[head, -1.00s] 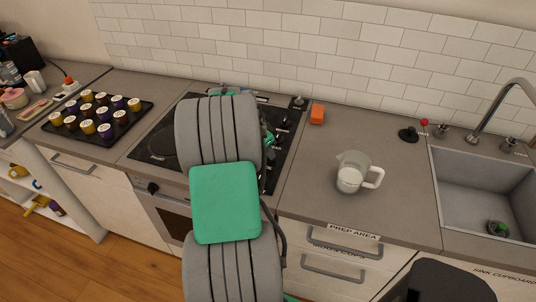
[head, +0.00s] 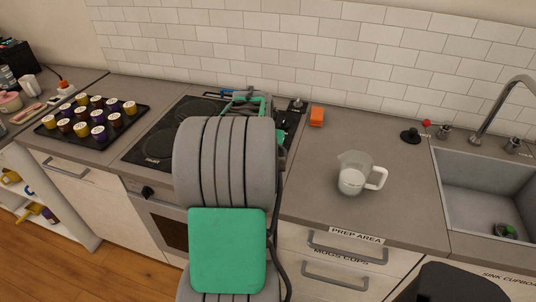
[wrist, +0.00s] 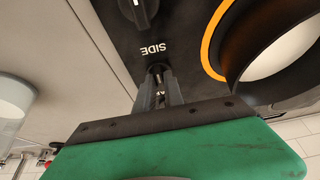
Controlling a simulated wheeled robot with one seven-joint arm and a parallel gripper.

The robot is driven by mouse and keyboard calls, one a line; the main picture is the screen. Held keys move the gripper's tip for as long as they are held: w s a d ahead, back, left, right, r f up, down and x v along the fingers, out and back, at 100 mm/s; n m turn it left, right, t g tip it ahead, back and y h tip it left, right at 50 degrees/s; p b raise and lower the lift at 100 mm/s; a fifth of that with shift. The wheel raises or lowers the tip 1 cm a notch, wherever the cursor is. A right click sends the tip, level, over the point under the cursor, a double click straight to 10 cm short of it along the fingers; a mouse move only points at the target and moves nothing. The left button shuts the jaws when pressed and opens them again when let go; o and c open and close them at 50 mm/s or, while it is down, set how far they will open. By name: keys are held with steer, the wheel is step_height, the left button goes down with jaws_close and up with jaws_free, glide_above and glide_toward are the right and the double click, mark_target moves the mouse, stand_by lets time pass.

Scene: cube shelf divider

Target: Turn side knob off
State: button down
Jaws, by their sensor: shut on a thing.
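The label SIDE (wrist: 153,48) shows upside down on the black hob panel in the wrist view. My gripper (wrist: 158,80) is shut on a small dark knob (wrist: 157,69) right by this label. The knob is mostly hidden between the fingers, so its pointer angle cannot be told. A second black knob (wrist: 138,10) is on the other side of the label, free of my gripper. In the head view my arm covers much of the hob (head: 160,146), and the fingertips are hidden. One knob (head: 298,104) shows at the hob's far right corner.
An orange ring (wrist: 208,40) surrounds a dark round thing with a pale inside, close beside the fingers. A tray of capsules (head: 95,122) is left; the sink (head: 482,190) is far right.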

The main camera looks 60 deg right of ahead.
stand_by(0.3)
steer(key=c, duration=1.4)
jaws_free()
steer(key=shift+c, duration=0.2)
steer(key=v, duration=0.8)
steer(key=shift+b, duration=0.45)
